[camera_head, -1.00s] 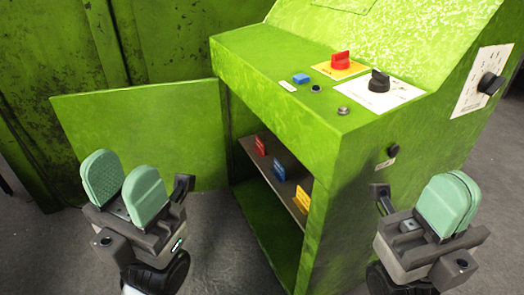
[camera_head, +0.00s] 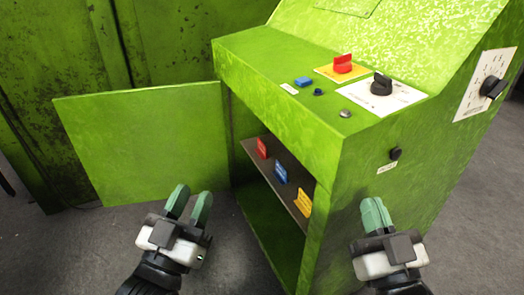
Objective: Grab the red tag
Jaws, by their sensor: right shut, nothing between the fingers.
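The red tag (camera_head: 262,148) stands on the shelf (camera_head: 268,168) inside the green cabinet, at the far left end of a row. A blue tag (camera_head: 281,172) and a yellow tag (camera_head: 303,201) stand to its right on the same shelf. My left gripper (camera_head: 189,206) is in front of the open cabinet door, left of and below the red tag, with a gap between its fingers and nothing in it. My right gripper (camera_head: 376,215) is shut and empty, in front of the cabinet's right side.
The green cabinet door (camera_head: 145,140) is swung open to the left. The console top carries a red knob (camera_head: 343,64), a black knob (camera_head: 381,84) and a blue button (camera_head: 303,82). The cabinet's side wall (camera_head: 345,200) lies between my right gripper and the shelf.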

